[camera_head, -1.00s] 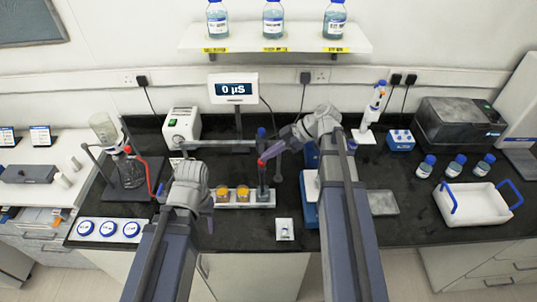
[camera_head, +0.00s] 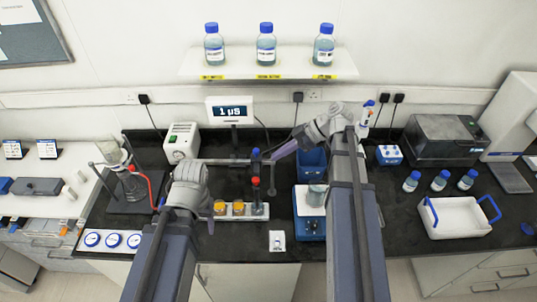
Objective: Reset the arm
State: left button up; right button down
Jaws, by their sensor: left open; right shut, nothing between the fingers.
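My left gripper (camera_head: 207,221) hangs low over the black bench, to the left of the small white rack with the yellow-topped vials; its fingers are mostly hidden by its own wrist, and nothing shows in it. My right gripper (camera_head: 274,155) points left and down above the bench, just right of the upright probe with a red band (camera_head: 256,183) at the right end of the rack (camera_head: 240,215). It is shut and empty, apart from the probe. The meter display (camera_head: 231,111) behind reads 1 µS.
A beaker (camera_head: 316,195) stands on a blue device (camera_head: 312,230) beside my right arm, with a blue bin (camera_head: 311,164) behind. A white tray with blue handles (camera_head: 457,220) and several blue-capped bottles are at right. A clamp stand with glassware (camera_head: 133,185) is at left.

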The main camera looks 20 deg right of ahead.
pick_arm(q)
jog(key=shift+d+r, duration=0.15)
jog(key=shift+r, duration=0.45)
pick_arm(e)
jog(key=shift+v, duration=0.95)
jog(key=shift+f, duration=0.1)
jog(key=s+a+f+m+g+h+b, duration=0.1)
jog(key=s+a+f+m+h+b, duration=0.2)
jog(key=f, duration=0.5)
jog(key=s+a+f+m+g+h+b, duration=0.1)
jog(key=s+a+f+m+h+b, duration=0.3)
jog(key=s+a+f+b, duration=0.2)
jog(key=s+a+f+m+h+b, duration=0.3)
jog(key=a+f+b, duration=0.5)
jog(key=f, duration=0.4)
jog(key=shift+s+a+m+g+h+b, duration=0.1)
jog(key=shift+s+m+g+h+b, duration=0.25)
jog(key=shift+s+b, duration=0.4)
pick_arm(q)
notch_tip(320, 180, down, 19)
jog(key=shift+r, duration=0.15)
pick_arm(e)
jog(key=c, duration=1.6)
grip_release()
